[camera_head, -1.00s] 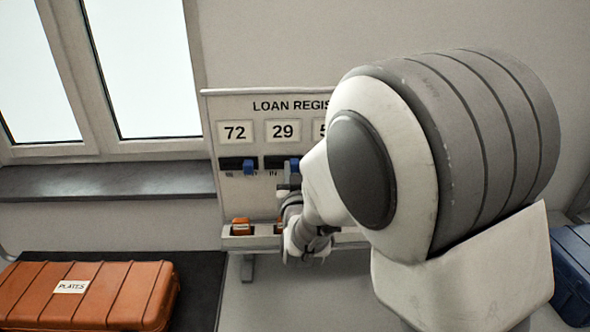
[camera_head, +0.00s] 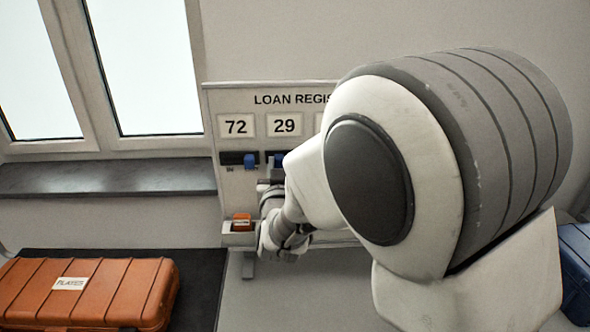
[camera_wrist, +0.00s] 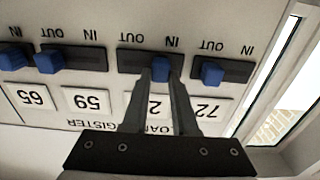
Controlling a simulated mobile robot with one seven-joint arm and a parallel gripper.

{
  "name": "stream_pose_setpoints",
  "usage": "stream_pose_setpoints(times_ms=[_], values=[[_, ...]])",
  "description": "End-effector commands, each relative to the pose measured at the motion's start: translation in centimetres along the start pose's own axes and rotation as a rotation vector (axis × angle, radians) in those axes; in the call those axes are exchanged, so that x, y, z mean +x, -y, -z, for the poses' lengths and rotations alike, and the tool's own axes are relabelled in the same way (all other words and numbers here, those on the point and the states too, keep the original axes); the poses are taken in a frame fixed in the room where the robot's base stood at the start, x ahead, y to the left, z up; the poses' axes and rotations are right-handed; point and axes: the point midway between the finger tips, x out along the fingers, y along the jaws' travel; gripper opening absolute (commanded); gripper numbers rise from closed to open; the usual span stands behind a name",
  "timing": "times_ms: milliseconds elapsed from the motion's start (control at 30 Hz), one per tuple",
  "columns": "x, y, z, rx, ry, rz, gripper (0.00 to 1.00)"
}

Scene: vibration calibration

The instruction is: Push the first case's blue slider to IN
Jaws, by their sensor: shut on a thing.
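The loan register board (camera_head: 222,102) stands against the wall, with numbered plates over slider tracks. The wrist view shows it upside down, with IN and OUT over each track. My gripper (camera_wrist: 160,78) is shut on the blue slider under plate 29 (camera_wrist: 161,66). That slider sits partway along its track, nearer the IN end; it also shows in the head view (camera_head: 281,158). The blue slider under plate 72 (camera_wrist: 212,73) stands at its OUT end, apart from my fingers; it also shows in the head view (camera_head: 250,160). My arm hides the board's right part in the head view.
An orange case labelled PLATES (camera_head: 110,290) lies on a dark surface at lower left. A small orange block (camera_head: 242,220) sits on the board's lower ledge. A blue case (camera_head: 576,260) is at the right edge. Other blue sliders (camera_wrist: 50,63) show in the wrist view.

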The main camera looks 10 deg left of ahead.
Motion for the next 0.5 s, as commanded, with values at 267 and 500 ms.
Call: stream_pose_setpoints(times_ms=[267, 500], values=[[-0.03, 1.54, 0.04, -0.001, 0.001, 0.002, 0.00], [-0.05, 1.64, 0.05, 0.000, 0.001, 0.004, 0.44]])
